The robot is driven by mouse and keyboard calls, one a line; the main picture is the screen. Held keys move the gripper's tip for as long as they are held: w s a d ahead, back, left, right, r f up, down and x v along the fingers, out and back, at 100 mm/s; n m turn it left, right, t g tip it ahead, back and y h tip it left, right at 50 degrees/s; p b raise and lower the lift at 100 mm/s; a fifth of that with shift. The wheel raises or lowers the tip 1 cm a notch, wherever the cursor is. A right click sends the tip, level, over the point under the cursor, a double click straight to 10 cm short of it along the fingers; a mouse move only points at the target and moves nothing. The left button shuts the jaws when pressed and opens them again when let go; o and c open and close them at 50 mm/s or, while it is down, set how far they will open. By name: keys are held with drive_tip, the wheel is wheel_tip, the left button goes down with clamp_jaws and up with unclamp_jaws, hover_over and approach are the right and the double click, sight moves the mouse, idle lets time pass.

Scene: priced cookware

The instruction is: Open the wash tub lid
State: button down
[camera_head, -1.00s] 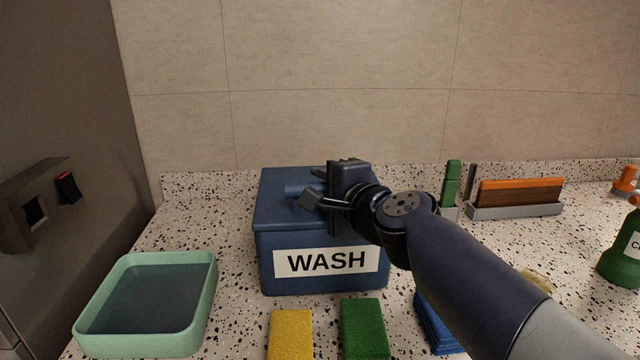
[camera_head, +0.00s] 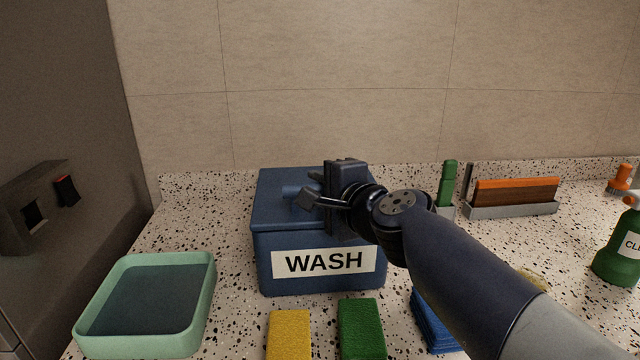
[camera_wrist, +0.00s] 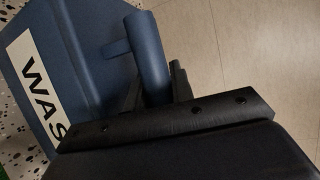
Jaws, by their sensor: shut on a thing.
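The wash tub (camera_head: 270,262) is a dark blue box with a white WASH label, standing on the speckled counter. Its lid (camera_head: 277,211) lies flat on top and looks closed. A blue bar handle (camera_head: 291,190) rises from the lid and is partly hidden by my gripper. My gripper (camera_head: 314,188) is over the lid, shut on the handle. In the wrist view the round handle (camera_wrist: 147,50) runs into the black jaws, and the WASH label (camera_wrist: 40,85) shows at the left. The hold itself is partly hidden.
A green basin (camera_head: 205,300) stands at the left front. A yellow sponge (camera_head: 289,335), a green sponge (camera_head: 361,328) and blue cloths (camera_head: 428,320) lie in front. A grey holder (camera_head: 512,209) and a green bottle (camera_head: 617,250) stand right. The wall is close behind.

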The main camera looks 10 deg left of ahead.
drive_tip(key=shift+w+r+g+h+p, duration=0.2)
drive_tip(key=shift+r+p, duration=0.5)
drive_tip(key=shift+p, duration=0.7)
drive_tip(key=shift+w+r+g+h+p, duration=0.15)
drive_tip(key=shift+r+p, duration=0.5)
drive_tip(key=shift+p, duration=0.7)
drive_tip(key=r+p, duration=0.1)
drive_tip(key=p, duration=0.2)
drive_tip(key=r+g+p, duration=0.1)
drive_tip(key=p, duration=0.2)
drive_tip(key=w+r+p, duration=0.1)
drive_tip(key=p, duration=0.2)
drive_tip(key=shift+w+a+m+g+h+p, duration=0.1)
drive_tip(key=shift+a+m+g+h+p, duration=0.15)
drive_tip(key=shift+m+h+p, duration=0.15)
drive_tip(key=w+a+r+m+g+h+p, duration=0.1)
drive_tip(key=w+r+g+p, duration=0.3)
drive_tip(key=w+p, duration=0.3)
drive_tip(key=w+a+r+m+g+h+p, duration=0.1)
drive_tip(key=w+a+r+g+h+p, duration=0.1)
drive_tip(key=w+r+g+p, duration=0.2)
drive_tip(key=shift+w+a+g+p, duration=0.25)
drive_tip(key=shift+w+g+p, duration=0.45)
drive_tip(key=shift+w+p, duration=0.95)
drive_tip(key=shift+s+h, duration=0.15)
drive_tip(key=shift+h, duration=0.1)
